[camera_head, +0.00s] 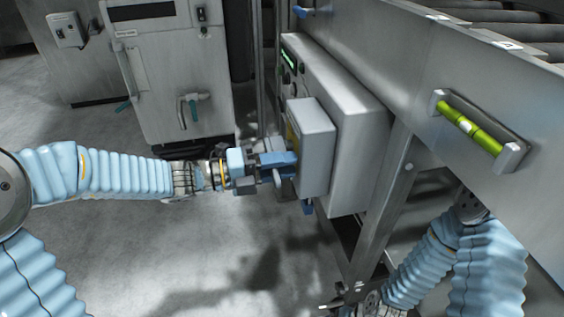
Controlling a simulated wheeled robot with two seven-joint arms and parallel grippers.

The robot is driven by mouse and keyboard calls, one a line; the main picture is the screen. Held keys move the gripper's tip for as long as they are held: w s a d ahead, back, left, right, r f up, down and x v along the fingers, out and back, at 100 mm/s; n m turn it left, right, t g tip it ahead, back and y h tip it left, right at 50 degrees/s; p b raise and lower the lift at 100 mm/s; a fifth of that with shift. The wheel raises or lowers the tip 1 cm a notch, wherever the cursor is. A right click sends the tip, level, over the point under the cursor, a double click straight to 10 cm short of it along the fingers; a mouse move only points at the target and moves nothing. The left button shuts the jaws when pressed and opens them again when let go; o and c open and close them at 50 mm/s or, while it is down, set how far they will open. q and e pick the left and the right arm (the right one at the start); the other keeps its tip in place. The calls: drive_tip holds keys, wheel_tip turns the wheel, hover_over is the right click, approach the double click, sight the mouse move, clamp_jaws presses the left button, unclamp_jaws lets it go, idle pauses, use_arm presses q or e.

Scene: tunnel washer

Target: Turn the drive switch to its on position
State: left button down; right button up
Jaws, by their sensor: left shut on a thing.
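A small grey switch box (317,135) projects from a larger grey control panel (352,105) on the side of the machine. Its narrow left face carries a yellow patch and is seen almost edge-on. My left gripper (286,166) reaches in from the left and its blue fingers are at that face. It is shut on the drive switch, which the fingers hide, so I cannot tell the switch's position. My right gripper (338,306) is low at the bottom edge, beneath the machine side, partly cut off. Its jaw state is unclear.
The panel's upper left has a green-lit display (289,57) and dark knobs. A steel leg (381,205) stands right of it. A grey cabinet (165,75) stands behind. The floor (170,245) is clear at lower left.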

use_arm(q)
drive_tip(key=f+m, duration=0.1)
drive_tip(key=m, duration=0.1)
drive_tip(key=shift+w+f+m, duration=0.15)
drive_tip(key=shift+m, duration=0.25)
drive_tip(key=shift+w+a+f+m, duration=0.1)
drive_tip(key=shift+f+m, duration=0.15)
drive_tip(key=shift+m, duration=0.4)
drive_tip(key=shift+w+a+f+m, duration=0.1)
drive_tip(key=shift+f+m, duration=0.1)
drive_tip(key=shift+m, duration=0.45)
drive_tip(key=c, duration=0.9)
unclamp_jaws()
